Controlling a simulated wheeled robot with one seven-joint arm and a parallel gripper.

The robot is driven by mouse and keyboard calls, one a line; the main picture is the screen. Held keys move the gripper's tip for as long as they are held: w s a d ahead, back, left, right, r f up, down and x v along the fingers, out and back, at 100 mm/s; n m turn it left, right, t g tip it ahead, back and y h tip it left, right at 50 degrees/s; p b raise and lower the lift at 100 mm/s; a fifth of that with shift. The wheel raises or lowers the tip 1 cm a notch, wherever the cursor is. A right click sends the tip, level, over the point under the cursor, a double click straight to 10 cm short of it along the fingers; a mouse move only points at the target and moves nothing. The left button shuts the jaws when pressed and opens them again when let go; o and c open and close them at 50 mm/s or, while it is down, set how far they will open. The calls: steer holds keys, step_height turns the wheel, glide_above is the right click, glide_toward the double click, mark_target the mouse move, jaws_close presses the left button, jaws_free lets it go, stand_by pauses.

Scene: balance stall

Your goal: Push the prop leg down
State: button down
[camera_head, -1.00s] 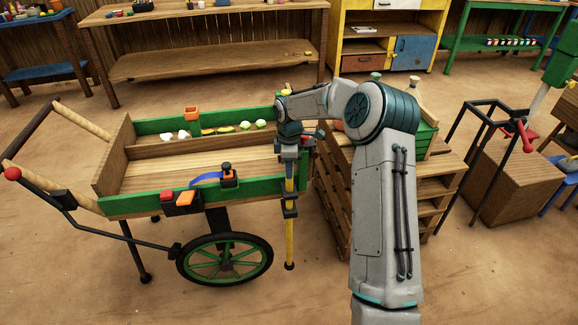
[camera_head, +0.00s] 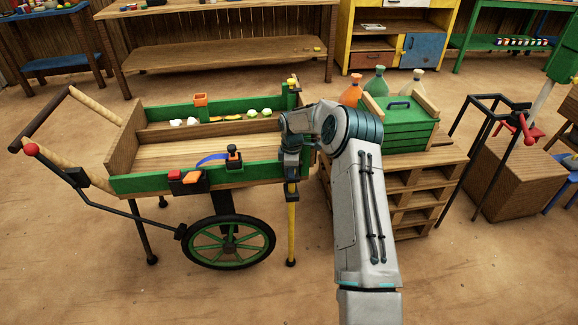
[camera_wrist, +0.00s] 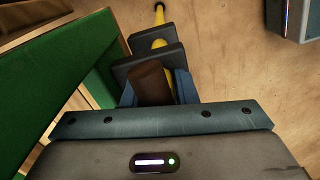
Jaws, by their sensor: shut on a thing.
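The prop leg (camera_head: 291,222) is a yellow pole with black brackets and a dark foot. It stands nearly upright at the cart's near right corner. The foot (camera_head: 291,262) is at or close to the ground; I cannot tell if it touches. My gripper (camera_head: 291,165) is at the upper part of the leg, beside the cart's green side. In the wrist view my gripper (camera_wrist: 155,82) is shut around a brown, grip-like piece (camera_wrist: 150,84) at the leg, with a black bracket (camera_wrist: 150,62) just beyond. The yellow pole (camera_wrist: 159,18) runs on past it.
The cart (camera_head: 150,187) has a green-spoked wheel (camera_head: 228,244) just left of the leg. The floor in front is clear.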

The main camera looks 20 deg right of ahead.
steer(key=shift+s+d+f, duration=0.1)
steer(key=shift+f, duration=0.15)
steer(key=c, duration=1.2)
jaws_free()
step_height(320, 180, up, 14)
steer(key=shift+f+p, duration=0.1)
steer(key=shift+p, duration=0.7)
